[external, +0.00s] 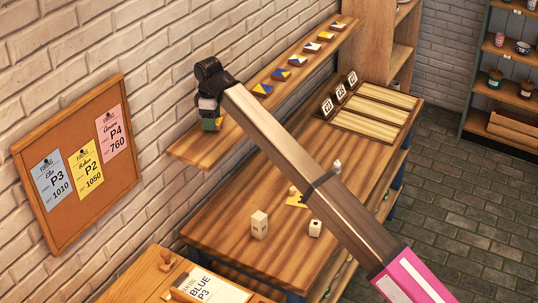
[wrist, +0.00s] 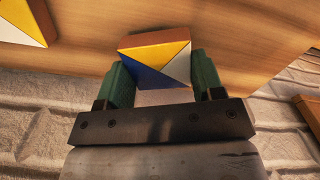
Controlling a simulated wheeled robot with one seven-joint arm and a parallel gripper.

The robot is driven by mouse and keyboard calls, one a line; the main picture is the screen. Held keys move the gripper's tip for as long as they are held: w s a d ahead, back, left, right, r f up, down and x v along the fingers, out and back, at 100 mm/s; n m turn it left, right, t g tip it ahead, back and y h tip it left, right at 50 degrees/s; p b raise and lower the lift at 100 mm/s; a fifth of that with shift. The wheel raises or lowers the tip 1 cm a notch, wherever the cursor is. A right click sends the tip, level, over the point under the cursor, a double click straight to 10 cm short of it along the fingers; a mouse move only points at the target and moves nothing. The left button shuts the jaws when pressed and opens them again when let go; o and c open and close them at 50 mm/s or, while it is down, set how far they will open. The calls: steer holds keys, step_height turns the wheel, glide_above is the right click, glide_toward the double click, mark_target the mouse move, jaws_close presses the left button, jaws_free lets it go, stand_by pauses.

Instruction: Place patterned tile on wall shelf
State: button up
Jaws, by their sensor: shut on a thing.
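The patterned tile (wrist: 155,52), with yellow, blue and white triangles and brown sides, is between the green fingers of my gripper (wrist: 155,68) in the wrist view. My gripper is shut on it. In the external view, my gripper (external: 209,112) is over the near left end of the wooden wall shelf (external: 190,151). The shelf's wood also fills the background of the wrist view (wrist: 240,30). I cannot tell whether the held tile touches the shelf.
Several patterned tiles (external: 281,74) stand in a row along the shelf; one corner of a tile (wrist: 22,20) shows in the wrist view. A brick wall and a corkboard (external: 72,165) are at left. A wooden table (external: 215,235) with small blocks lies below.

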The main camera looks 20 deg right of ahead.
steer(key=shift+f, duration=0.6)
steer(key=shift+c, duration=0.5)
steer(key=o, duration=1.2)
steer(key=shift+o, duration=0.2)
steer(key=shift+r, duration=0.1)
steer(key=shift+r, duration=2.65)
